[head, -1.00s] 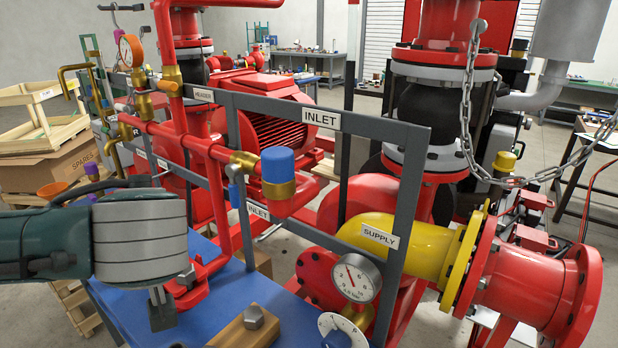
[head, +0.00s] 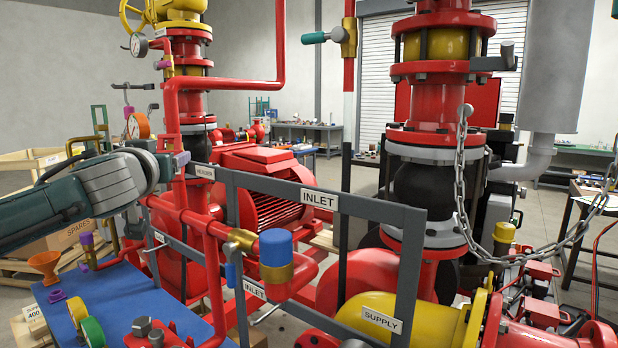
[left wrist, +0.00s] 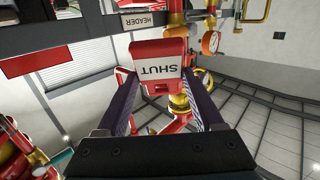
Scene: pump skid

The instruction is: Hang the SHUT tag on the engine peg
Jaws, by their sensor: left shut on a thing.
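The SHUT tag (left wrist: 157,66) is red with a white label, and its lettering is upside down in the left wrist view. My left gripper (left wrist: 160,88) is shut on it, with the tag between the fingertips. In the head view my left gripper (head: 172,154) is at the left, beside the upright red pipe behind the grey label frame. The tag is too small and partly covered there to make out clearly. I cannot pick out the engine peg in either view. My right gripper is not in view.
The grey frame (head: 412,265) with INLET and SUPPLY labels crosses the middle. A blue-capped valve (head: 276,248) stands at its front. A red motor (head: 262,195) lies behind it. A chain (head: 462,190) hangs at right.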

